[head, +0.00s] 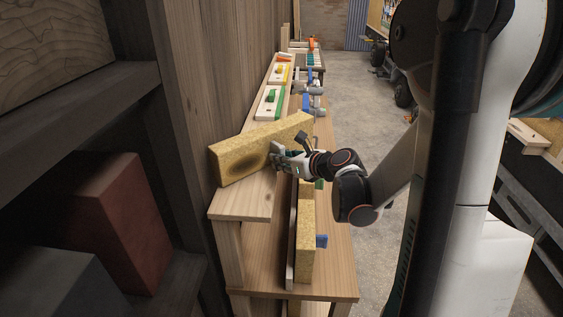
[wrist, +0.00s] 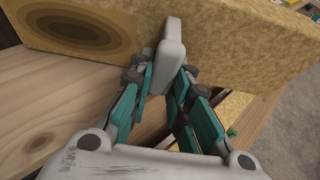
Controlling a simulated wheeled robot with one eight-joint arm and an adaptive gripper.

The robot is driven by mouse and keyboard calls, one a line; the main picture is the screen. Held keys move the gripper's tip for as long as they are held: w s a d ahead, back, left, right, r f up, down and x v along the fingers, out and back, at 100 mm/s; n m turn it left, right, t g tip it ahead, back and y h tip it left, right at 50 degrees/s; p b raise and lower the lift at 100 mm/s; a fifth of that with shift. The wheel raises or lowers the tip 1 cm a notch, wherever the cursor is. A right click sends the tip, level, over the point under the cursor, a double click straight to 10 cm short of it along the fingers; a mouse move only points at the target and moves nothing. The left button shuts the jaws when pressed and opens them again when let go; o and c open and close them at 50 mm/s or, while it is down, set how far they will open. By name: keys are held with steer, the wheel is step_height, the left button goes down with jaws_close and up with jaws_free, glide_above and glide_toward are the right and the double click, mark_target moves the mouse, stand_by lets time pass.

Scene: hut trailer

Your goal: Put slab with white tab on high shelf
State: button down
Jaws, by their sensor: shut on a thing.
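A yellow speckled slab (head: 240,153) with a dark oval patch stands on its long edge at the near end of the high wooden shelf (head: 243,203). It also shows in the wrist view (wrist: 240,50), across the top. Its white tab (wrist: 172,48) sticks out toward me between the fingers. My gripper (head: 281,157) is shut on the tab, at the slab's right face; the fingers also show in the wrist view (wrist: 160,85). The slab lies at a slant to the shelf's edge. I cannot tell whether its underside touches the shelf.
A similar speckled slab (head: 306,238) with a blue tab (head: 321,241) stands on the lower shelf (head: 344,275). White boards with a green handle (head: 271,97) and a yellow handle (head: 280,71) lie farther back on the high shelf. A wooden wall (head: 195,90) borders the left. Open floor (head: 345,85) lies right.

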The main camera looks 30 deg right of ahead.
steer(key=shift+a, duration=0.15)
steer(key=shift+f, duration=0.15)
steer(key=c, duration=1.9)
jaws_free()
steer(key=shift+f, duration=0.1)
steer(key=o, duration=0.4)
steer(key=shift+s+r, duration=0.1)
steer(key=shift+r, duration=0.15)
steer(key=v, duration=1.1)
steer(key=shift+s+r+p, duration=0.15)
steer(key=shift+s+p, duration=0.25)
